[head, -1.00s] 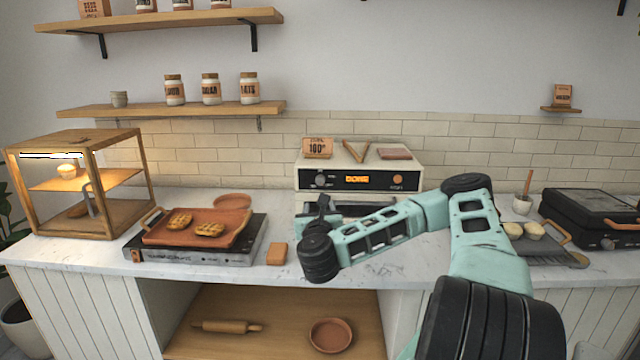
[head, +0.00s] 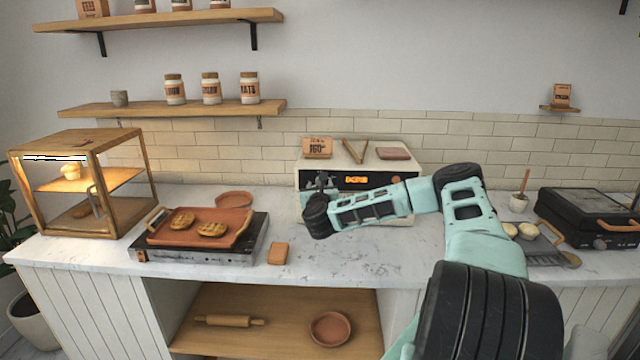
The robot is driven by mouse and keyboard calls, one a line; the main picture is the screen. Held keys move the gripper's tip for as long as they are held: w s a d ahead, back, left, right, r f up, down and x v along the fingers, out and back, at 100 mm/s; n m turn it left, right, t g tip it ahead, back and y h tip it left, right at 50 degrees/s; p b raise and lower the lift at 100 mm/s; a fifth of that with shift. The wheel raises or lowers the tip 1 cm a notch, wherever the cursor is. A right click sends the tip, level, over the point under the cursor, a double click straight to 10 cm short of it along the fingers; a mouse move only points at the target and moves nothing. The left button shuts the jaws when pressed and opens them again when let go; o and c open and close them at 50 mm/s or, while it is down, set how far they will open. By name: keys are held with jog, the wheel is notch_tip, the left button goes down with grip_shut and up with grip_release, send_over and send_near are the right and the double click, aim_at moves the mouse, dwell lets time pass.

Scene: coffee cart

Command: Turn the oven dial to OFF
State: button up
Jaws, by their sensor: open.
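The cream oven (head: 384,157) stands at the back of the counter in the middle of the head view. Its black front panel has a lit orange display (head: 355,180). The dial on the panel's left is mostly or wholly hidden behind my gripper (head: 318,178), so its setting does not show. My gripper is open and points at the left part of the panel. I cannot tell whether it touches the dial. My arm covers much of the oven's lower front.
A card reading 160 (head: 317,148), wooden tongs (head: 354,152) and a brown block (head: 393,153) rest on the oven. A terracotta tray (head: 243,221) with waffles sits on a hotplate to the left. A black grill (head: 585,212) stands right.

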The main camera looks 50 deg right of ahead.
jog(key=shift+w+d, duration=0.15)
jog(key=c, duration=1)
jog(key=shift+o, duration=0.2)
